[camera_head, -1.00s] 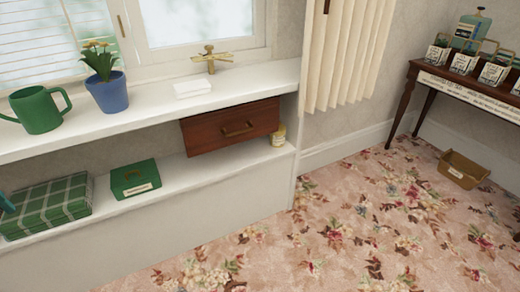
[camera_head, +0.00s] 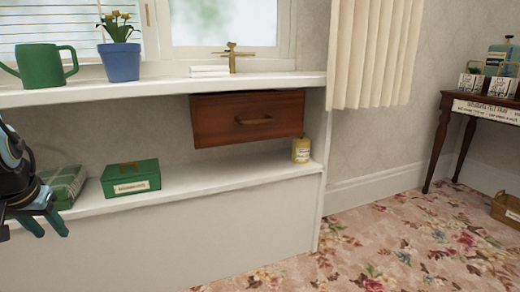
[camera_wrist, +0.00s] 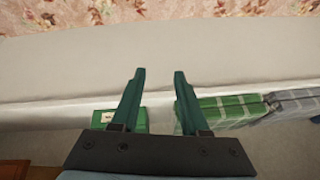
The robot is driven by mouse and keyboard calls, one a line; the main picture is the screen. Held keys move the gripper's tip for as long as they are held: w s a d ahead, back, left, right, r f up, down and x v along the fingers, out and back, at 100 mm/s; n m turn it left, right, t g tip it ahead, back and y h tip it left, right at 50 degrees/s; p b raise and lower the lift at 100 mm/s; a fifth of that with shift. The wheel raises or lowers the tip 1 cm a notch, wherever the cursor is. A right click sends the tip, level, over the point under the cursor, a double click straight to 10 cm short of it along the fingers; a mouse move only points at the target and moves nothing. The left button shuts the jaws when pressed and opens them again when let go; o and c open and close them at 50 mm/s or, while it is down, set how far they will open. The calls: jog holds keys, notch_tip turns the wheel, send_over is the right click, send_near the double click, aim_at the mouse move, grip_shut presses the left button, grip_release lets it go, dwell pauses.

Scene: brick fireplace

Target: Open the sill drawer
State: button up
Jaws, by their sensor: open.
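The sill drawer (camera_head: 222,122) is a dark wooden box front hung under the white window sill (camera_head: 180,91). Its front looks closed or nearly so; I cannot tell exactly. A brown wooden corner shows at the lower left there, possibly the drawer.
On the lower shelf (camera_head: 215,178) are a green box (camera_head: 131,183), a plaid box (camera_head: 66,183) and a small yellow jar (camera_head: 301,151). The floral carpet (camera_head: 400,245) is clear in front.

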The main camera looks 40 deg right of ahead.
jog(key=w+d+f+m+t+h+b, duration=0.2)
jog(key=w+d+f+m+t+b, duration=0.15)
jog(key=d+m, duration=0.45)
jog(key=m+t+h, duration=0.1)
jog(key=m+h, duration=0.8)
jog(key=m, duration=0.3)
send_near(259, 122)
jog(key=w+a+f, duration=0.9)
jog(key=w+a, duration=0.2)
jog(key=s+d+r+m+g+h, duration=0.2)
jog(key=s+d+r+m+h, duration=0.4)
jog(key=s+d, duration=0.3)
jog(key=shift+m, duration=0.6)
jog(key=shift+f+b+x, duration=0.2)
jog(key=shift+b+x, duration=0.4)
jog(key=shift+x, duration=2.2)
jog(key=shift+f+b+x, duration=0.2)
jog(key=shift+b+x, duration=0.35)
jog(key=shift+x, duration=2.25)
jog(key=shift+w, duration=0.1)
grip_shut()
